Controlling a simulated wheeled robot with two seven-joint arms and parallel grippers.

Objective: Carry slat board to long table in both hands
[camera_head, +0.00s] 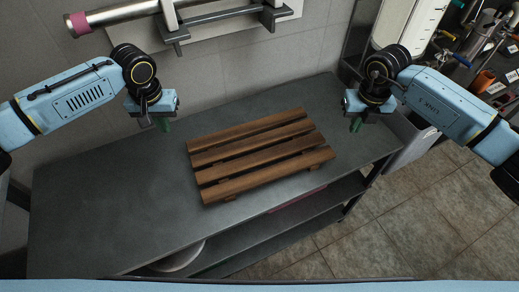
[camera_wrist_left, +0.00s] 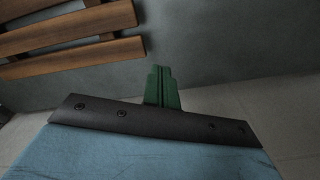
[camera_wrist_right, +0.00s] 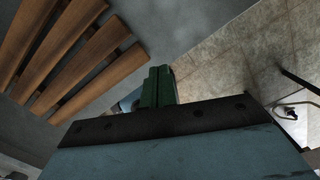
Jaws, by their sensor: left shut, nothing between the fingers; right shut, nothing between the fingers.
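The slat board (camera_head: 258,152), brown wood with several parallel slats, lies flat on the long grey metal table (camera_head: 110,215). My left gripper (camera_head: 165,124) is above the table, left of and behind the board, apart from it. My right gripper (camera_head: 356,123) is to the right of the board near the table's right end, also apart from it. Both are shut and empty. The board's slats also show at the upper left of the left wrist view (camera_wrist_left: 70,36) and of the right wrist view (camera_wrist_right: 60,50). The green fingers show closed together in the left wrist view (camera_wrist_left: 161,86) and right wrist view (camera_wrist_right: 158,86).
A wall rack (camera_head: 220,14) with a metal pipe hangs behind the table. A lower shelf (camera_head: 290,225) holds a pale round thing, partly hidden. A grey bin (camera_head: 415,140) stands at the table's right end. Tiled floor (camera_head: 400,225) is clear at the front right. The table's left part is bare.

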